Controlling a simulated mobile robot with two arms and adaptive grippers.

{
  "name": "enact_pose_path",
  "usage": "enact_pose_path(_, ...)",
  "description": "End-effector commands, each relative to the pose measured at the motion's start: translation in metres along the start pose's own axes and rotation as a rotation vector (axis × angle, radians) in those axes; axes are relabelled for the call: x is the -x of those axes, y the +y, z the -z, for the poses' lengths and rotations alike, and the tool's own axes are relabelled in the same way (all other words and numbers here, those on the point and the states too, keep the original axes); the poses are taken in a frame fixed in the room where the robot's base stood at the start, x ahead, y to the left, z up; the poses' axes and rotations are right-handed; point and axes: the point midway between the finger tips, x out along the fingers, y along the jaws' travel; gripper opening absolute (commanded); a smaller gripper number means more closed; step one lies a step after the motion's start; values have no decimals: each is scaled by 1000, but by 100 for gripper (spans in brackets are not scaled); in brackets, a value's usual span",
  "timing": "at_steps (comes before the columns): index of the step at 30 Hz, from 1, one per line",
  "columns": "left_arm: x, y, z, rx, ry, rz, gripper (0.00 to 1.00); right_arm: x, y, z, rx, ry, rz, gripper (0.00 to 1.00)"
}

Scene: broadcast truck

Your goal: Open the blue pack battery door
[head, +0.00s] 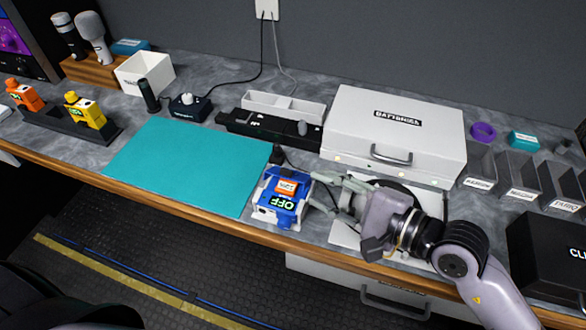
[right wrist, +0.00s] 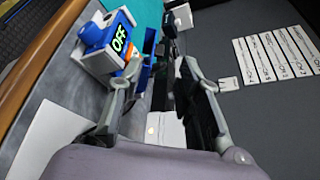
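The blue pack (head: 284,204), with white end parts, an orange label and a green "OFF" display, stands near the counter's front edge, right of the teal mat. It also shows at the upper left of the right wrist view (right wrist: 112,42). My right gripper (head: 322,188) is just right of the pack, its fingers pointing toward it. In the right wrist view the fingers (right wrist: 163,66) are apart with nothing clearly held between them. The left finger is close to the pack; I cannot tell if it touches. My left gripper is not in view.
The teal mat (head: 187,164) is clear. A white "BATTERIES" case (head: 392,134) stands behind my right gripper. A black charger strip (head: 262,127) lies behind the pack. Grey labelled bins (head: 517,177) stand to the right. Yellow and orange packs (head: 87,112) sit at the left.

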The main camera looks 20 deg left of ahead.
Motion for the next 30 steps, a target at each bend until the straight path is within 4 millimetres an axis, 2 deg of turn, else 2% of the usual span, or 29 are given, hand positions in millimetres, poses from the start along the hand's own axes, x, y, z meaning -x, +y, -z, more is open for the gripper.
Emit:
enact_pose_path(3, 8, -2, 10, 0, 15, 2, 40, -26, -3, -3, -2, -3, 1, 32)
enact_pose_path(6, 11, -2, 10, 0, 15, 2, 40, -45, -2, -1, -2, -2, 1, 32)
enact_pose_path(12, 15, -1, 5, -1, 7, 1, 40, -71, -1, 0, -1, 1, 0, 32)
enact_pose_path(17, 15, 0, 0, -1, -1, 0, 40, -79, 0, 0, 0, 1, -1, 32)
enact_pose_path(25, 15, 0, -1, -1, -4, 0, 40, -79, 0, 0, 0, 1, -1, 32)
enact_pose_path(30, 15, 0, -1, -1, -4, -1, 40, -79, 0, 0, 0, 1, -1, 20)
